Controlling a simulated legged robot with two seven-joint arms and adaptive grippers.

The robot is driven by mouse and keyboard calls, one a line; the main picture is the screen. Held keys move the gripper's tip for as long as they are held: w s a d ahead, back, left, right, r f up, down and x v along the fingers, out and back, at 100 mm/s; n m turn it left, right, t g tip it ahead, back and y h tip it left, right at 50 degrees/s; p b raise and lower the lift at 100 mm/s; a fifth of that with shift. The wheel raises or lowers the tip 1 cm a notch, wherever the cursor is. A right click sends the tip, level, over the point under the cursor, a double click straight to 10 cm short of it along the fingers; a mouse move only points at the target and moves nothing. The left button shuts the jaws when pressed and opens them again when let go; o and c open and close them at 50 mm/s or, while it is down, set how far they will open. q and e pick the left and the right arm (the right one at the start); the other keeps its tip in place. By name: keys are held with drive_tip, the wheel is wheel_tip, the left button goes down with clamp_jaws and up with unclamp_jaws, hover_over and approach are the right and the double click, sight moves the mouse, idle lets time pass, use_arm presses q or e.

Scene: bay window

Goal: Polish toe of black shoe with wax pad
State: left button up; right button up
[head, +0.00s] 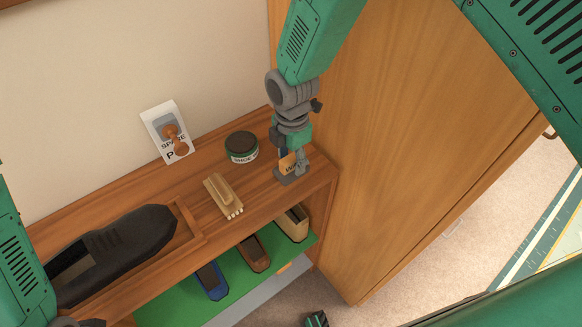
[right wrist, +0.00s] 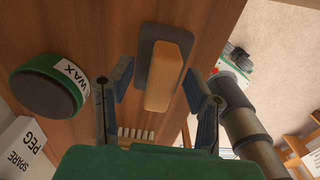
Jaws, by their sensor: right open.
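A black shoe (head: 120,240) lies in a wooden tray at the left of the shelf top, its toe pointing right; the picture's left edge and my arm hide part of its heel end. The wax pad (head: 290,174), a grey plate with a tan block handle, is at the right end of the top. My right gripper (head: 292,155) points down over it. In the right wrist view the open fingers (right wrist: 157,80) stand either side of the line to the pad's handle (right wrist: 168,78), with clear gaps. My left arm shows at the left edge; its fingers cannot be made out.
A round wax tin (head: 242,148) and a pale brush (head: 223,196) stand left of my right gripper. A spare peg card (head: 167,132) leans at the wall. Smaller shoes (head: 253,252) sit on the green shelf below. A tall wooden panel (head: 400,120) rises close on the right.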

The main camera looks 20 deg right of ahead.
sight(291, 157)
drive_tip(key=shift+a, duration=0.1)
clamp_jaws()
drive_tip(key=shift+r+p, duration=2.75)
drive_tip(key=shift+r, duration=0.35)
